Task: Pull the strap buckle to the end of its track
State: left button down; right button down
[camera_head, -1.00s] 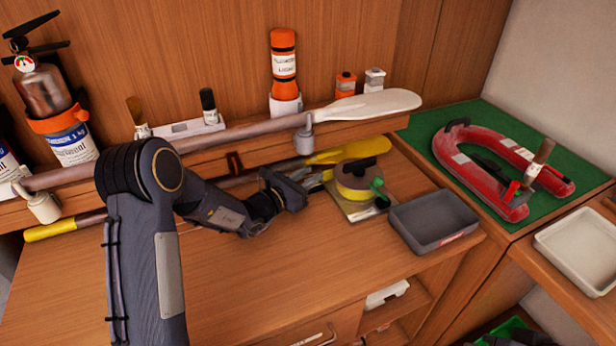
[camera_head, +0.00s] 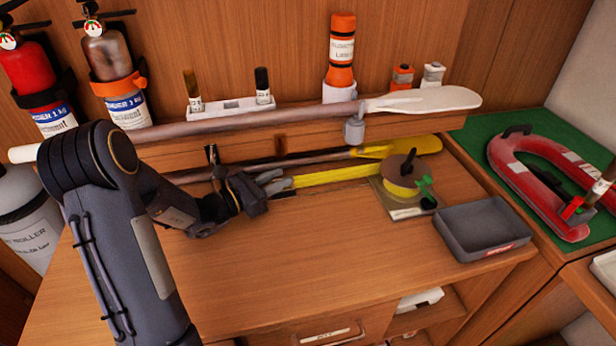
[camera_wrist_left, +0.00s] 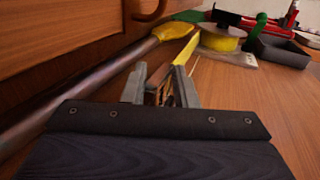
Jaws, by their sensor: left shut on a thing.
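A yellow strap (camera_head: 335,175) runs taut to the left from a round yellow reel (camera_head: 402,188) that sits on a flat plate with a green clip. My left gripper (camera_head: 277,182) is shut at the strap's free end, just above the wooden worktop. The buckle is mostly hidden between the fingers. In the left wrist view, the fingers (camera_wrist_left: 160,88) close around a small brownish piece, with the strap (camera_wrist_left: 185,52) leading away to the reel (camera_wrist_left: 220,38). A small dark bracket (camera_head: 213,158) stands at the ledge just left of the gripper. My right gripper is not in view.
A yellow-bladed paddle (camera_head: 400,147) lies along the back, with a white-bladed one (camera_head: 430,99) on the ledge above it. A grey tray (camera_head: 485,228) stands right of the reel. The front worktop (camera_head: 330,260) is clear.

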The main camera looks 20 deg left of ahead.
pick_arm(q)
jog(key=shift+s+a+f, duration=0.1)
jog(key=shift+s+a, duration=0.7)
jog(key=shift+a, duration=0.3)
jog(key=shift+s+a, duration=0.75)
jog(key=shift+a, duration=0.35)
jog(key=c, duration=1.2)
grip_release()
jog(key=shift+b+v, duration=0.55)
jog(key=shift+v, duration=3.35)
